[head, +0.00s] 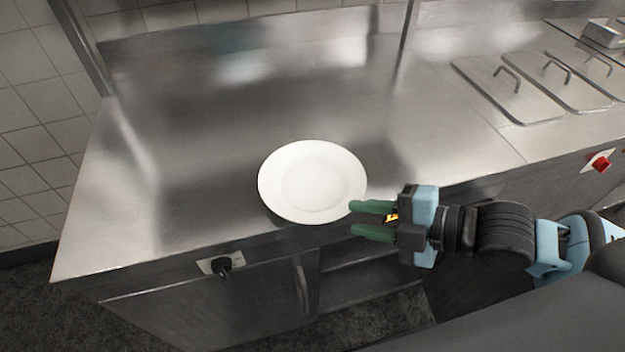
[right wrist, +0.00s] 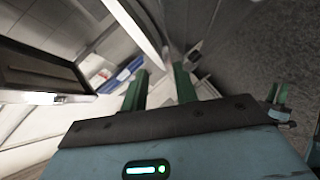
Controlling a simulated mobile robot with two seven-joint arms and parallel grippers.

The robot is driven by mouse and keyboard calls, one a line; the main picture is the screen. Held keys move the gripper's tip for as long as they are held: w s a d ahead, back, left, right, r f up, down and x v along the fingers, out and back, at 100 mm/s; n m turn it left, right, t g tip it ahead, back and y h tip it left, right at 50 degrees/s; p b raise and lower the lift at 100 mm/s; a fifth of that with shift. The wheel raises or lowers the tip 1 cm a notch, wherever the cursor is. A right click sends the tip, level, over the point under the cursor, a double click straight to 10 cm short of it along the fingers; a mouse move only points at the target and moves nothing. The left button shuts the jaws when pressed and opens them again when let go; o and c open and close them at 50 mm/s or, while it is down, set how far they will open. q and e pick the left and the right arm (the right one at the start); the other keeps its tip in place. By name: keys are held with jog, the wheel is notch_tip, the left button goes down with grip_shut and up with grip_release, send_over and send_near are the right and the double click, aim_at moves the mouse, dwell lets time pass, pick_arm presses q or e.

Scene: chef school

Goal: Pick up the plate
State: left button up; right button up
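A round white plate (head: 313,181) lies flat on the steel counter, close to its front edge. My right gripper (head: 354,219) is at the plate's lower right side, with its green fingers pointing left. The upper finger's tip overlaps the plate's rim in the head view; I cannot tell whether it touches. The lower finger is in front of the counter edge. The right wrist view shows the two fingers (right wrist: 160,86) apart with a gap between them and nothing clearly held. I cannot make out the plate surely in that view.
The steel counter (head: 200,130) is bare around the plate. Lidded steel inserts (head: 507,88) are at the right back. A black knob (head: 222,266) and a red knob (head: 600,163) stick out of the front. Thin posts rise at the back.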

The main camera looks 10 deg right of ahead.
aim_at(341, 216)
jog(key=shift+x, duration=1.95)
jog(key=shift+s+f, duration=0.1)
jog(key=shift+f, duration=0.05)
grip_shut()
